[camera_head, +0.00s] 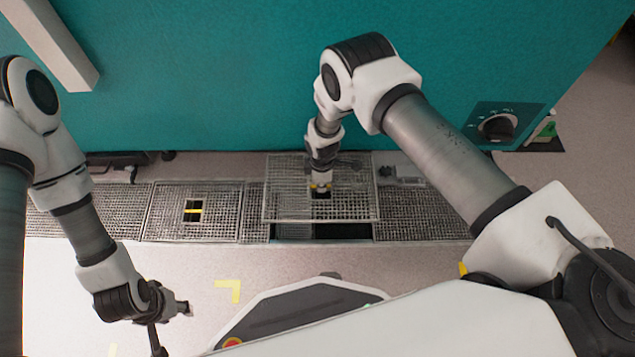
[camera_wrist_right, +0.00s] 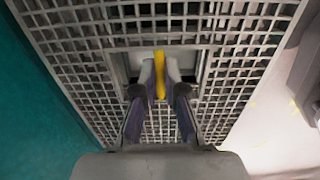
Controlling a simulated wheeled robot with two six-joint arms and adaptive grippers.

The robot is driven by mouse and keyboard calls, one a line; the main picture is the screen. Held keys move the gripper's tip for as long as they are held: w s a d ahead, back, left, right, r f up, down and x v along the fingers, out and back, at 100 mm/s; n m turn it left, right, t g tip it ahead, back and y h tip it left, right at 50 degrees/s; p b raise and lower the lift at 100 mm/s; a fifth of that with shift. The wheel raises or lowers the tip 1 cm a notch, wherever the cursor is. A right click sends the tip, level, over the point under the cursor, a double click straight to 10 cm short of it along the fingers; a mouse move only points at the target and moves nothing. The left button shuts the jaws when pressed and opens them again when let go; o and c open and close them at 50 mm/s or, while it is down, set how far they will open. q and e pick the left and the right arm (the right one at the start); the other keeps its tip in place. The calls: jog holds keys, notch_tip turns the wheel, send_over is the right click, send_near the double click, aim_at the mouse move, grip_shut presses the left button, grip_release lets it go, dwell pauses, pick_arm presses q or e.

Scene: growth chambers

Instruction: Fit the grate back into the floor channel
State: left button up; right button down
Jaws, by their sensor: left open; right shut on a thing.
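The loose grate (camera_head: 285,205) is a grey metal mesh panel with a small central opening crossed by a yellow bar (camera_wrist_right: 159,73). My right gripper (camera_head: 321,186) is shut on this bar, one finger on each side in the wrist view. The grate appears raised over the open gap (camera_head: 342,231) in the floor channel, overlapping the neighbouring grates in the picture. Only the gap's near strip shows, dark inside; the grate hides the rest. I cannot tell the exact height. My left gripper (camera_head: 174,322) is open and empty, over the floor at lower left.
Fixed grates lie left (camera_head: 165,212) and right (camera_head: 420,215) of the gap; one at left has its own yellow bar (camera_head: 194,211). A teal chamber wall (camera_head: 220,80) with a dial (camera_head: 497,127) stands behind. Yellow tape (camera_head: 231,288) marks the floor.

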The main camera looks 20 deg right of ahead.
jog(key=shift+f+b, duration=0.45)
jog(key=shift+f, duration=0.35)
jog(key=shift+f+b, duration=0.55)
jog(key=shift+b, duration=0.05)
notch_tip(320, 180, down, 9)
jog(key=b, duration=0.8)
jog(key=shift+f, duration=0.15)
jog(key=shift+s+d+f+b, duration=0.1)
jog(key=shift+d+b, duration=0.05)
jog(key=shift+b, duration=0.15)
jog(key=shift+f, duration=0.1)
